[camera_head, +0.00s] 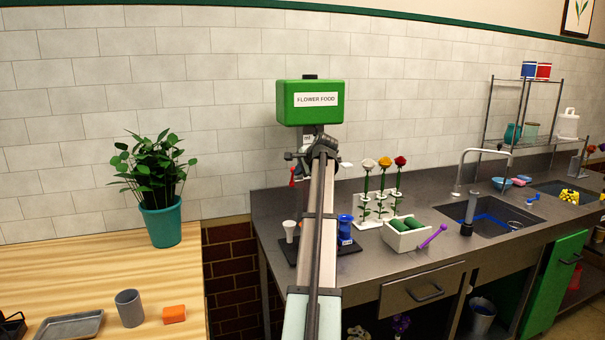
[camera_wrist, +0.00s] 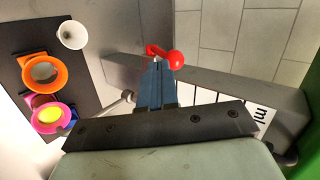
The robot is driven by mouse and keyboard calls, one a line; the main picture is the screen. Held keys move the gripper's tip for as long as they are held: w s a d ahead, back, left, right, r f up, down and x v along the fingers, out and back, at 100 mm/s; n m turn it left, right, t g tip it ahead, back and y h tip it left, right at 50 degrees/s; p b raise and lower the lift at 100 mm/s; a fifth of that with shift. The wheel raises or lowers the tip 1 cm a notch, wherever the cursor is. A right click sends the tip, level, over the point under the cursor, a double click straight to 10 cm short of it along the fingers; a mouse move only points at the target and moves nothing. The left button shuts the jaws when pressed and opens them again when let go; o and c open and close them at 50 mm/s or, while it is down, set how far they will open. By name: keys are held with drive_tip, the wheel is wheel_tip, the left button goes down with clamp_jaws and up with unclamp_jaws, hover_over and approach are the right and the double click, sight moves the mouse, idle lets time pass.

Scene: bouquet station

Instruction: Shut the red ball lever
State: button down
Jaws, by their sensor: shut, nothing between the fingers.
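The red ball lever (camera_wrist: 175,59) shows in the wrist view as a red ball on a short red arm, just beyond my fingertips and slightly right. In the head view the red lever (camera_head: 292,177) hangs down at the left below the green flower food dispenser (camera_head: 310,88). My gripper (camera_wrist: 159,68) is shut with nothing between its fingers. Its tips overlap the lever's lower edge in the wrist view; I cannot tell whether they touch. My arm hides the dispenser's lower middle in the head view.
A flower rack (camera_head: 372,213) and a white box (camera_head: 400,236) stand to the right on the counter. The tiled wall is close behind.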

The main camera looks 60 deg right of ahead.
idle(0.3)
drive_tip(key=w+d+r+g+y, duration=0.2)
drive_tip(key=shift+w+d+r, duration=0.25)
drive_tip(key=shift+w+d, duration=0.1)
drive_tip(key=shift+d, duration=0.05)
drive_tip(key=shift+a, duration=0.1)
idle(0.3)
drive_tip(key=s+f+v, duration=0.1)
drive_tip(key=v, duration=1.2)
drive_tip(key=shift+a, duration=0.3)
